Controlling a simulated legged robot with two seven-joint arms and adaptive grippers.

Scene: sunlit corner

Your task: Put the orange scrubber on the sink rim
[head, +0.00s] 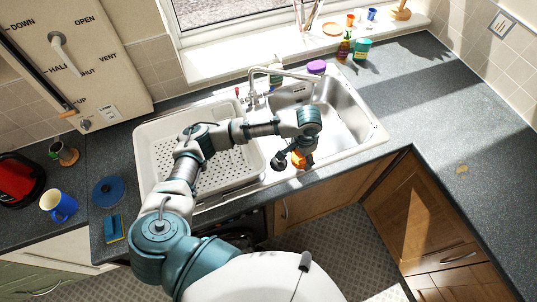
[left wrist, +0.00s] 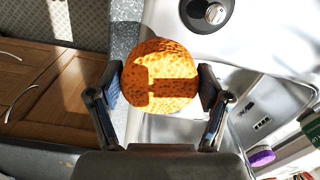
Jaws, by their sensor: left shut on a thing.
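The orange scrubber (head: 299,161) is round and rough. It fills the middle of the left wrist view (left wrist: 160,72), pinched between two dark fingertips. My left gripper (left wrist: 160,84) is shut on it; in the head view the gripper (head: 294,157) is at the front of the sink. The pale sink rim (head: 342,153) runs along the counter's front edge there. The scrubber appears over this rim, beside the basin (head: 335,115). I cannot tell whether it touches the rim. My right gripper is not in view.
A white perforated drainer (head: 160,165) lies left of the basin. The tap (head: 275,72) stands behind. A soap bottle (head: 344,47) and a green container (head: 362,48) stand at the back right. The right worktop (head: 425,120) is mostly clear. A blue mug (head: 63,207) is far left.

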